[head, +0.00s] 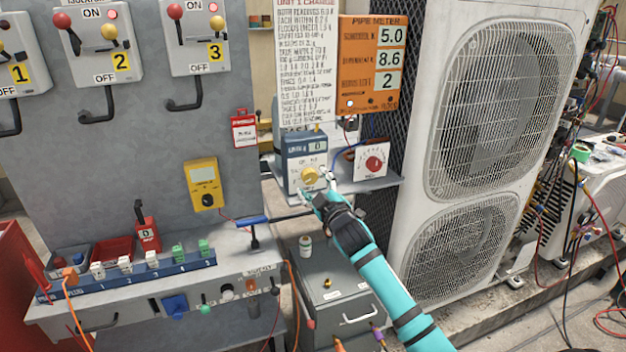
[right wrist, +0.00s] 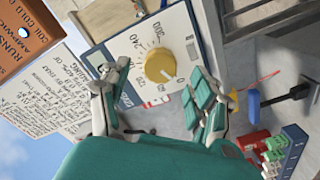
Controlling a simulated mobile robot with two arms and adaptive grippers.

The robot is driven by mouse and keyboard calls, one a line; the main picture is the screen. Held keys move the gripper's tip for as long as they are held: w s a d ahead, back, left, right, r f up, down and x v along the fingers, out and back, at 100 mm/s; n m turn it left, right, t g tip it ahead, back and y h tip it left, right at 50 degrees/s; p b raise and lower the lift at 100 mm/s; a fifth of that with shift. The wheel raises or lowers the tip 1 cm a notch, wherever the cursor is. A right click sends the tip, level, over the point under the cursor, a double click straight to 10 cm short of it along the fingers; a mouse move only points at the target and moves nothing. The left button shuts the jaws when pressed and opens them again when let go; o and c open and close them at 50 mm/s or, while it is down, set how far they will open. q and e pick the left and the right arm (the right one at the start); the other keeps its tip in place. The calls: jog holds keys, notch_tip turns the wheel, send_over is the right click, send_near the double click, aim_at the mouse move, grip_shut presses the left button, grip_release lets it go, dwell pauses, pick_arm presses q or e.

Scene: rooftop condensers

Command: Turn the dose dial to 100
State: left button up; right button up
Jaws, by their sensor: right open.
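The dose dial is a yellow round knob (head: 309,177) on the pale face of a dark blue box (head: 305,145), whose small display reads 0. In the right wrist view the knob (right wrist: 160,66) sits on a white plate with printed numbers around it, among them 240 and 300, and a 0 at its lower right. My right gripper (head: 322,190) is just in front of the box. In the right wrist view its open fingers (right wrist: 157,80) lie to either side of the knob; I cannot tell whether they touch it. My left gripper is not in view.
A white panel with a red knob (head: 374,163) stands right of the box on the same shelf. The orange meter (head: 372,65) and a white notice (head: 303,60) are above. A large condenser (head: 425,150) closes the right side. A blue-handled lever (head: 254,238) stands at left.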

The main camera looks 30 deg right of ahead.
jog(key=shift+x, duration=1.2)
jog(key=shift+a, duration=0.1)
jog(key=c, duration=1.2)
